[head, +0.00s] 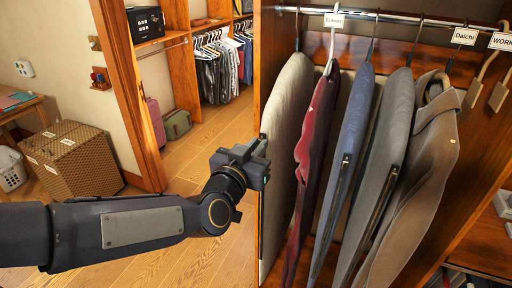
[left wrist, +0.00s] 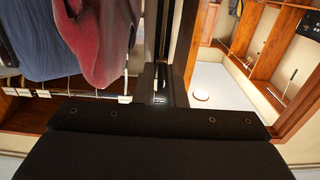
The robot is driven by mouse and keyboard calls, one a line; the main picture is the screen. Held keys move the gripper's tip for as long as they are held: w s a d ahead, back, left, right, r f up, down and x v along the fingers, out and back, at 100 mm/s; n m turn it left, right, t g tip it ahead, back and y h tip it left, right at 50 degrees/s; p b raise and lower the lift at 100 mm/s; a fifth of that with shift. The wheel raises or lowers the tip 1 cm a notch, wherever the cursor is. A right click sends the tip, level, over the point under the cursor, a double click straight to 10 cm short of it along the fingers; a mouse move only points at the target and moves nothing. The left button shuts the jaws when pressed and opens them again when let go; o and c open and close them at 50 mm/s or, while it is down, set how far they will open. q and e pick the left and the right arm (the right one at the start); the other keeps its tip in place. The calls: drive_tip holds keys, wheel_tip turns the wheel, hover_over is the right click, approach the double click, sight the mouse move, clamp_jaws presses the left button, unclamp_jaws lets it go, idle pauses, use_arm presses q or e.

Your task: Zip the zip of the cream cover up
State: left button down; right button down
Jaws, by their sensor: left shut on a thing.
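The cream cover (head: 288,102) hangs leftmost on the closet rail, seen nearly edge-on. My left gripper (head: 260,146) is at its near, left-hand edge, about halfway down. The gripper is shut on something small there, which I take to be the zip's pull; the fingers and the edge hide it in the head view. In the left wrist view the fingertips (left wrist: 160,97) meet a dark upright strip. How much of the zip is closed cannot be seen. My right gripper is in neither view.
A dark red garment (head: 313,145), a blue cover (head: 345,150) and a grey cover (head: 385,150) hang close to the right, then a brown coat (head: 425,165). The wooden closet side panel (head: 267,50) stands left of the cream cover. The floor (head: 185,165) at left is open.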

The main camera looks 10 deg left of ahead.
use_arm(q)
drive_tip(key=shift+r, duration=0.25)
drive_tip(key=c, duration=1.6)
unclamp_jaws()
drive_tip(key=shift+f, duration=0.1)
drive_tip(key=v, duration=0.8)
drive_tip(key=shift+a, duration=0.1)
drive_tip(key=s+a+f+n+g, duration=0.1)
drive_tip(key=s+a+f+g, duration=0.2)
drive_tip(key=s+f+g, duration=0.1)
drive_tip(key=s+a+f+n+g, duration=0.2)
drive_tip(key=s+a+f+g, duration=0.1)
drive_tip(key=s+f, duration=0.3)
drive_tip(key=s+a+f+n+g, duration=0.1)
drive_tip(key=s+a+f+g, duration=0.3)
drive_tip(key=s, duration=0.5)
drive_tip(key=shift+a+f+n+g+y, duration=0.15)
drive_tip(key=shift+f+n+g+y, duration=0.25)
drive_tip(key=shift+f, duration=0.4)
